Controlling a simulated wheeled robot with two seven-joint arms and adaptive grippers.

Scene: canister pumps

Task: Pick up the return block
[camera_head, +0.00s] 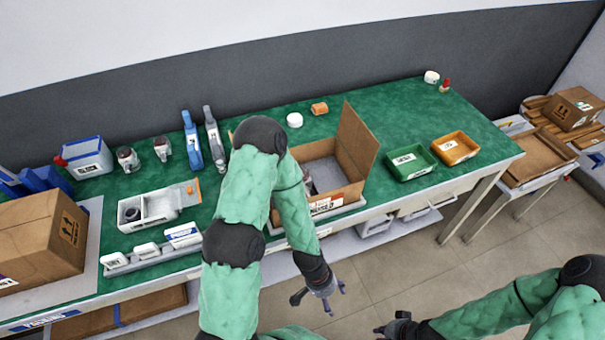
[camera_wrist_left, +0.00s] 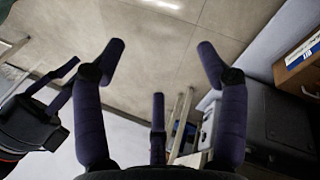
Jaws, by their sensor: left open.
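I cannot tell for sure which thing is the return block. Several small white blocks (camera_head: 148,250) sit in a grey rack along the bench's front left edge; one at its right end (camera_head: 183,235) has a blue label. My left gripper (camera_head: 322,294) is in front of the bench, over the floor, away from these blocks. In the left wrist view its fingers (camera_wrist_left: 160,55) are spread wide with only floor between them. My right gripper (camera_head: 393,327) shows at the bottom of the head view, also over the floor; its fingers are too small to read.
The green bench (camera_head: 245,115) carries an open carton (camera_head: 357,145), partly behind my left arm. A green tray (camera_head: 407,162) and an orange tray (camera_head: 455,148) stand to its right. A white tray (camera_head: 160,205), tools and bottles stand at left, by a closed carton (camera_head: 38,240).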

